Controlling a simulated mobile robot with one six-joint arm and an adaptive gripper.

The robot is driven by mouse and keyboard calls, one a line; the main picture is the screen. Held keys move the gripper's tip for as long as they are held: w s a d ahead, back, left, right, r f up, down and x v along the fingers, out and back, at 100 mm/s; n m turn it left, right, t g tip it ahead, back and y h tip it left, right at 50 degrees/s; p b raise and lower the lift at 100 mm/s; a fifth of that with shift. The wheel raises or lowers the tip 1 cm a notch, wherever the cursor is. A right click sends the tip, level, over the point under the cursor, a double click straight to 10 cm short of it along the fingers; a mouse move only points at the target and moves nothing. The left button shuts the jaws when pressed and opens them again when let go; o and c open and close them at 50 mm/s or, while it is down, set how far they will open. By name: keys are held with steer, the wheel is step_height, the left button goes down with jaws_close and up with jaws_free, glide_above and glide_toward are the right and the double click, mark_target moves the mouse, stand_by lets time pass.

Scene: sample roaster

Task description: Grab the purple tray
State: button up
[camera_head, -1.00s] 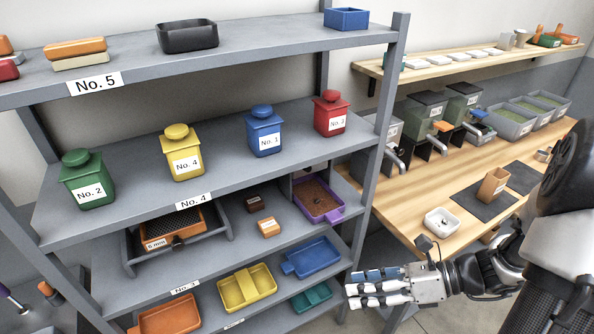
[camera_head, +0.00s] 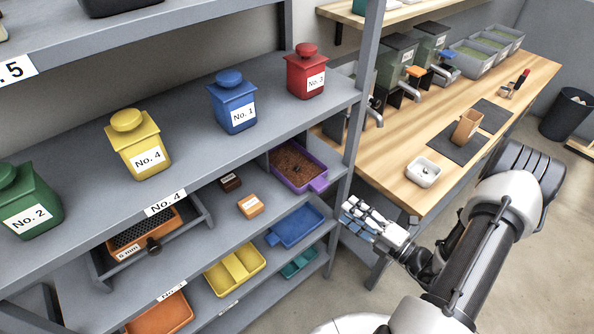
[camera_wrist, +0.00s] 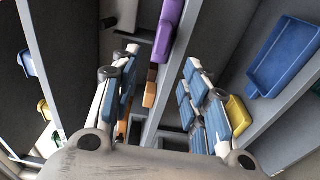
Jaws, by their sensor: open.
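The purple tray (camera_head: 299,168) sits on the shelf below the lidded canisters, at that shelf's right end by the post. It holds brown granules, and its handle points to the front right. My gripper (camera_head: 362,216) is open and empty, in front of the rack and to the right of and below the tray, apart from it. In the wrist view the two blue-padded fingers (camera_wrist: 158,88) are spread apart. The tray's purple side (camera_wrist: 166,30) shows beyond them near the top; its contents are hidden there.
A grey rack post (camera_head: 352,130) stands between the tray and the wooden counter (camera_head: 400,185). A blue tray (camera_head: 297,226) and yellow tray (camera_head: 235,272) lie on the shelf below. Small dark (camera_head: 230,182) and orange (camera_head: 250,205) blocks lie left of the purple tray.

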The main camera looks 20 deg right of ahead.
mark_target(321, 192)
steer(key=x, duration=0.5)
steer(key=shift+w+a+b, duration=0.2)
steer(key=shift+w+b, duration=0.15)
steer(key=shift+b, duration=0.05)
steer(key=b+x, duration=0.1)
steer(key=x, duration=0.4)
steer(key=shift+a+f, duration=0.1)
steer(key=shift+f, duration=0.05)
steer(key=shift+c, duration=0.2)
jaws_close()
